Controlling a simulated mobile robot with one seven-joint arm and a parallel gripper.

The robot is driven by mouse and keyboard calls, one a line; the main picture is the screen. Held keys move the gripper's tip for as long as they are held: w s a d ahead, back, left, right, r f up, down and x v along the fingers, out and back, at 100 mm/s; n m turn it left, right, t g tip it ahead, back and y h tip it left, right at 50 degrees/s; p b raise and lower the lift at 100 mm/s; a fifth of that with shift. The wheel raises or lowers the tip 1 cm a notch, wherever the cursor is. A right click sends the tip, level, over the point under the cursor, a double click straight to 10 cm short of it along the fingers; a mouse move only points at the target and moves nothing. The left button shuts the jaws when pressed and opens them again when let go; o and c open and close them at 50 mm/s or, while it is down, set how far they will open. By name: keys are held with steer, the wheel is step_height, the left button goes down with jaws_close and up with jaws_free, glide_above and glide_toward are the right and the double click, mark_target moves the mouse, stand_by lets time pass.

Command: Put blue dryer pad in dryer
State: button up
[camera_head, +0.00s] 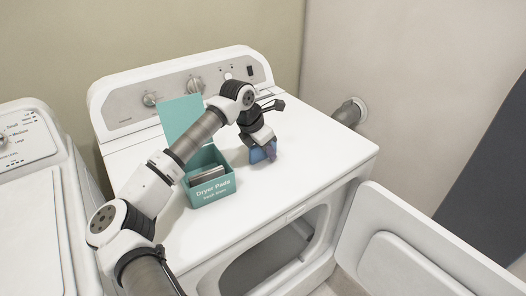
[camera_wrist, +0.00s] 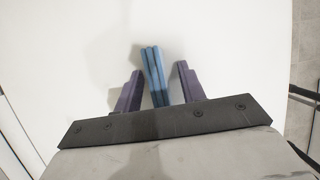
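The blue dryer pad (camera_head: 262,154) stands upright on the white dryer top, right of the teal box. It also shows in the wrist view (camera_wrist: 154,72) as narrow blue upright strips. My gripper (camera_head: 261,144) is over the pad, pointing down. In the wrist view its two dark fingers (camera_wrist: 160,80) are apart, one on each side of the pad, with gaps visible between pad and fingers. The dryer (camera_head: 310,165) has its front opening (camera_head: 272,258) uncovered. Its door (camera_head: 425,250) hangs open to the right.
A teal dryer pads box (camera_head: 215,190) with its lid raised holds greyish pads, left of my gripper. The control panel (camera_head: 175,90) rises behind. A washer (camera_head: 30,200) stands at the left. A wall vent pipe (camera_head: 350,112) is behind right. The dryer top's right side is clear.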

steer(key=shift+f, duration=0.1)
steer(key=shift+c, duration=0.4)
jaws_close()
steer(key=shift+r+p, duration=0.3)
steer(key=shift+r, duration=0.2)
step_height(320, 180, up, 20)
steer(key=b, duration=0.3)
steer(key=shift+f, duration=0.25)
